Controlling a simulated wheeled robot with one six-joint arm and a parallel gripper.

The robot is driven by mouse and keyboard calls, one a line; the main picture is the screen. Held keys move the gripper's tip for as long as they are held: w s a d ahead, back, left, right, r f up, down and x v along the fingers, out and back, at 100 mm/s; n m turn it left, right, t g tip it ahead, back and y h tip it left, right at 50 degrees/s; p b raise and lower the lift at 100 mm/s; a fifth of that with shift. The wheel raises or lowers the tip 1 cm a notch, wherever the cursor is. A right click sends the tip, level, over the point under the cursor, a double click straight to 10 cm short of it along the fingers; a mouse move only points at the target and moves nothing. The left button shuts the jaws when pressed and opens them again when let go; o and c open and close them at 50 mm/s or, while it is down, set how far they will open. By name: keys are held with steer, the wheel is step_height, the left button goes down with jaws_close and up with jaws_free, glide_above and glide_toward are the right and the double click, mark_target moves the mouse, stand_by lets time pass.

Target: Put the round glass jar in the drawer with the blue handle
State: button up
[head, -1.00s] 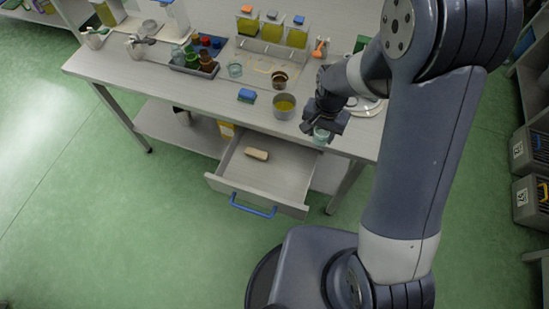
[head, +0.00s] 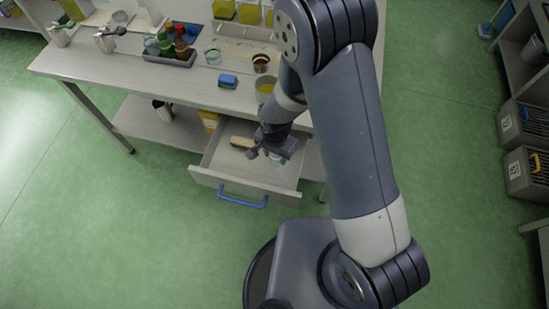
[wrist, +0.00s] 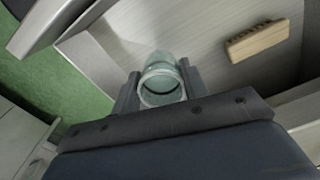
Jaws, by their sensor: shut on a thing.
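The round glass jar (wrist: 162,84) is clear and greenish, held between the two fingers of my gripper (wrist: 160,92) in the wrist view. In the head view my gripper (head: 267,153) is over the open drawer, and the jar (head: 276,158) shows in part below it. The drawer (head: 212,176) is pulled out from under the table and has a blue handle (head: 242,197) on its front. I cannot tell whether the jar touches the drawer floor.
A wooden block or brush (wrist: 257,41) lies in the drawer, beside the jar; it also shows in the head view (head: 242,143).

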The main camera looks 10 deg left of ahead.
mark_target(276, 162)
steer(key=shift+f, duration=2.25)
steer(key=shift+f, duration=0.15)
steer(key=o, duration=1)
step_height(276, 162, up, 12)
steer(key=shift+r, duration=0.15)
steer(key=shift+s, duration=0.1)
